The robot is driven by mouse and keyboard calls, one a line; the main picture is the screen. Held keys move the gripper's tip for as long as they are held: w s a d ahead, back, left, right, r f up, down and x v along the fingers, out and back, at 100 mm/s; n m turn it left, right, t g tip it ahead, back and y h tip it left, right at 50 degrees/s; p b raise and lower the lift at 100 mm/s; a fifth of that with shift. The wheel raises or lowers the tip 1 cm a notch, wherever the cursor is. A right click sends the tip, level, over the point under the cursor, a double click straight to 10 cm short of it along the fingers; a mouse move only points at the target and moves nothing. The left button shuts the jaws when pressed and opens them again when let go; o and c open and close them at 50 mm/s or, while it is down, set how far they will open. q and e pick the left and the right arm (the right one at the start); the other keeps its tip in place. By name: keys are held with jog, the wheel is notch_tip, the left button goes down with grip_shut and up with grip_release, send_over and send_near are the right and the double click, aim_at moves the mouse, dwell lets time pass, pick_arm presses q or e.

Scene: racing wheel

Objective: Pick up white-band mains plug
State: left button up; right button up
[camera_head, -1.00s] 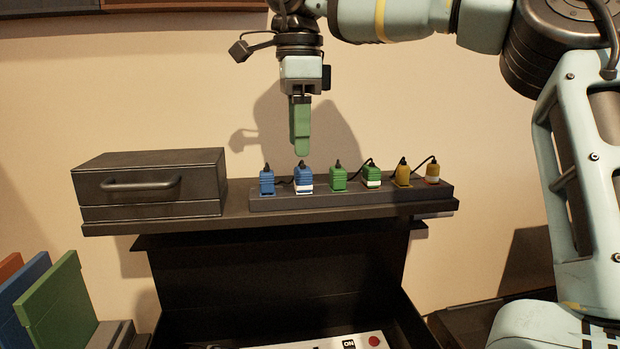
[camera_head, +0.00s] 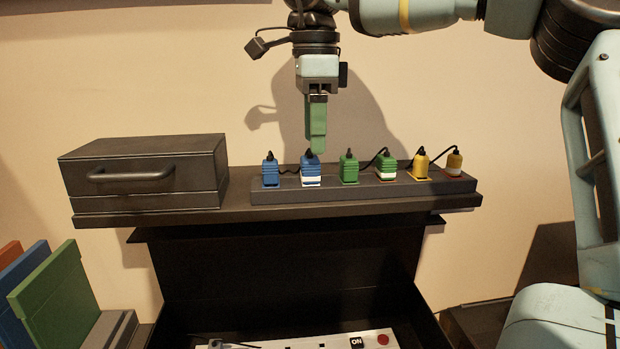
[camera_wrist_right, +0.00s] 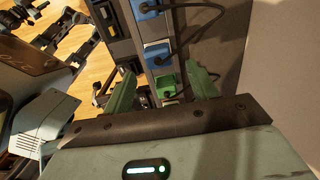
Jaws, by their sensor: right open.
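My right gripper (camera_head: 317,150) points down just above or behind the blue white-band plug; the exact depth is unclear. In the right wrist view, its green fingers (camera_wrist_right: 162,88) are apart, with nothing held. A green plug (camera_wrist_right: 165,84) shows between them, and the blue white-band plug (camera_wrist_right: 157,54) shows just beyond. My left gripper is not in view.
Plain blue (camera_head: 270,172), green (camera_head: 349,170) and yellow (camera_head: 420,166) plugs alternate with the banded ones. Black cables run behind the strip. A dark box with a handle (camera_head: 145,180) stands left on the shelf (camera_head: 240,212). A wall is close behind.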

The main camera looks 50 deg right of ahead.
aim_at(313, 158)
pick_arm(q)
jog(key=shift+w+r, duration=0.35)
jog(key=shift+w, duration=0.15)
pick_arm(e)
jog(key=shift+a+f, duration=0.15)
jog(key=shift+f, duration=2.4)
jog(key=c, duration=1)
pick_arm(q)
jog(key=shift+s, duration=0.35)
pick_arm(e)
jog(key=shift+c, duration=0.3)
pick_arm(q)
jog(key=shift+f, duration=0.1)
pick_arm(e)
jog(key=shift+r, duration=0.1)
